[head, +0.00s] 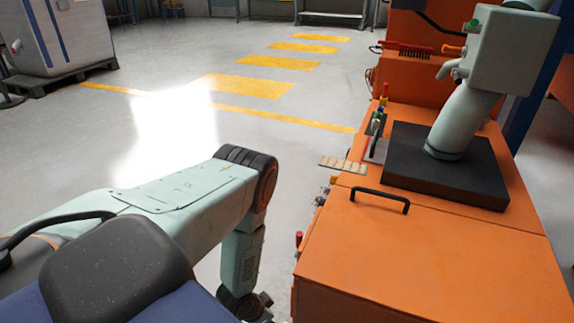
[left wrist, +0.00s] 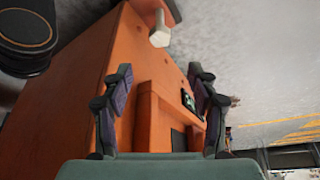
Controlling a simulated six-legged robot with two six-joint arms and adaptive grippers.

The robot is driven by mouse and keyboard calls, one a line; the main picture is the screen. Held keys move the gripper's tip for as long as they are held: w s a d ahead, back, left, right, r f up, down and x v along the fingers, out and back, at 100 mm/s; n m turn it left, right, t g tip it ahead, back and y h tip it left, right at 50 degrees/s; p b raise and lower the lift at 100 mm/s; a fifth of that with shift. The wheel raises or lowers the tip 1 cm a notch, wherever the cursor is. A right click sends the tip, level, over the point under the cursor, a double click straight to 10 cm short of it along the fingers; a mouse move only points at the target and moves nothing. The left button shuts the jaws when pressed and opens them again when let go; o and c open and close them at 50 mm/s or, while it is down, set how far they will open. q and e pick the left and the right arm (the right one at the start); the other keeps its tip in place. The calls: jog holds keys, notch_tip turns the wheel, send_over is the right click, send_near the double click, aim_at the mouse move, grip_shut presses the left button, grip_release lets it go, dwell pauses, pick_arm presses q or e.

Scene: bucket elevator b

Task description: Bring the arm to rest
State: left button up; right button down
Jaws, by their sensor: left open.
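My left gripper (left wrist: 160,74) shows in the left wrist view with its two dark fingers spread wide apart. Nothing is between the fingers. An orange cabinet (left wrist: 150,60) lies beyond them, and the gap to it is hard to judge. In the head view a pale limb of mine comes in from the left and bends down at a dark joint beside the orange cabinet (head: 440,262). The gripper's fingers cannot be made out there. My right gripper is in neither view.
The orange cabinet fills the right side, with a black handle (head: 380,197) and a dark block (head: 478,178) under a pale machine part (head: 465,115) on top. Small levers line its left edge. Open grey floor with yellow markings (head: 250,86) lies left. A grey cabinet (head: 62,35) stands far left.

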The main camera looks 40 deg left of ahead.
pick_arm(q)
jog(key=s+d+r+n+g, duration=0.2)
jog(key=s+d+r, duration=0.25)
jog(key=s, duration=0.35)
jog(key=s+d+r+n+g, duration=0.1)
jog(key=s+d+r+g, duration=0.15)
jog(key=s+d, duration=0.4)
notch_tip(320, 180, up, 23)
jog(key=s+y+p, duration=0.1)
jog(key=s+p, duration=0.1)
jog(key=p, duration=1.1)
jog(key=shift+s, duration=0.3)
